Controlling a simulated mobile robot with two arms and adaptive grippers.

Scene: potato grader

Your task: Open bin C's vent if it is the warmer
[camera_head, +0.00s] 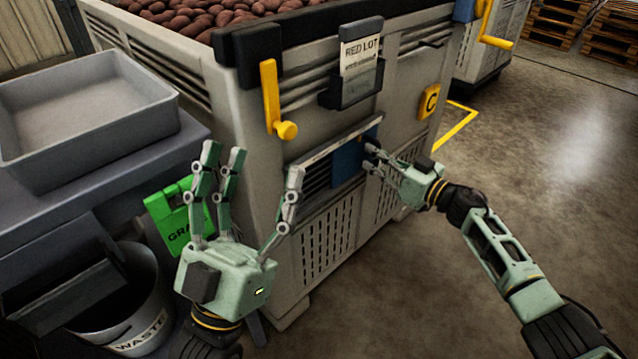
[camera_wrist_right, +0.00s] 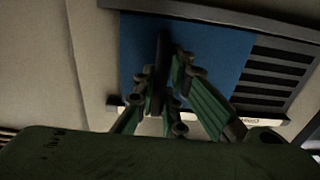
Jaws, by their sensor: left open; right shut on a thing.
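Bin C (camera_head: 330,225) is a grey slatted crate of red potatoes, with a yellow C tag (camera_head: 429,101) on its side. Its vent is a framed panel with dark slats (camera_head: 316,177) on the left and a blue plate (camera_head: 346,161) on the right; bare slats also show in the right wrist view (camera_wrist_right: 280,75). My right gripper (camera_head: 372,158) is shut on the dark upright handle (camera_wrist_right: 163,65) of the blue plate. The fingers partly hide that handle. My left gripper (camera_head: 250,180) is open and empty in front of the bin, left of the vent. I see no temperature reading.
A "RED LOT" card (camera_head: 360,58) hangs in a holder above the vent, right of a yellow lever (camera_head: 270,95). A grey tray (camera_head: 85,125), a green sign (camera_head: 165,215) and a waste bucket (camera_head: 145,335) stand left. Floor at right (camera_head: 560,150) is clear.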

